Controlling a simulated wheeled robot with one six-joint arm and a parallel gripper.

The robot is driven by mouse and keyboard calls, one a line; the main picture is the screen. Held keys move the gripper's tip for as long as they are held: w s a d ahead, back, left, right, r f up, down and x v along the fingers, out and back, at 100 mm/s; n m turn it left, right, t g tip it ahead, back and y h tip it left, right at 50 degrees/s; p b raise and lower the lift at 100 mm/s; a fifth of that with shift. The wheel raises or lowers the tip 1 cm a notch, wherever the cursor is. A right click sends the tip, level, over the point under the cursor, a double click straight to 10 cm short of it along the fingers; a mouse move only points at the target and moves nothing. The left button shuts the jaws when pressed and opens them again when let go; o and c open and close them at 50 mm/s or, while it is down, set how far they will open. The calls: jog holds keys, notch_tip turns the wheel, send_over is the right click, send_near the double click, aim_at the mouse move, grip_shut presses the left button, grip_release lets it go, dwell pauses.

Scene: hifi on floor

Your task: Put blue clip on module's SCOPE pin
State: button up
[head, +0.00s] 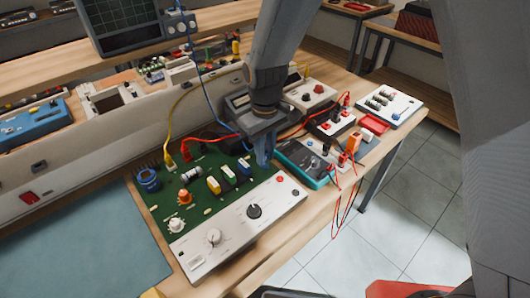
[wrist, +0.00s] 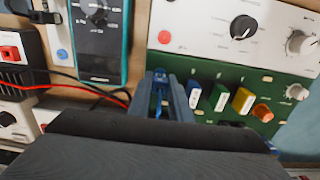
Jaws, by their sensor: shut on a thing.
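My gripper (head: 263,160) is over the back right corner of the green module (head: 160,196), pointing down. It is shut on the blue clip, which shows between the fingers in the wrist view (wrist: 160,84). A blue lead hangs from the oscilloscope (head: 125,22) toward my gripper. The module has a white front panel (head: 240,220) with knobs and a red socket (wrist: 165,37). The SCOPE label cannot be read, and I cannot tell which pin it is. I cannot tell whether the clip touches the board.
Blue, green and yellow blocks (wrist: 243,100) stand on the board close to my fingers. A teal multimeter (head: 305,163) lies just right of the module. Red and yellow leads cross the bench behind. A blue mat (head: 80,245) leaves clear room at left.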

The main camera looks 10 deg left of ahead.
jog(key=shift+f+b, duration=0.35)
jog(key=shift+f, duration=0.45)
dwell(0.8)
jog(key=o, duration=1)
jog(key=shift+c, duration=0.2)
jog(key=shift+r, duration=0.1)
jog(key=shift+r+b, duration=0.8)
jog(key=shift+r, duration=3)
jog(key=shift+d, duration=0.15)
jog(key=s+d+m, duration=0.3)
jog(key=d, duration=0.6)
jog(key=s+d+m, duration=0.3)
jog(key=d, duration=0.6)
jog(key=s+d+m+t, duration=0.1)
jog(key=s+d+m, duration=0.2)
jog(key=d, duration=0.7)
jog(key=shift+m, duration=0.5)
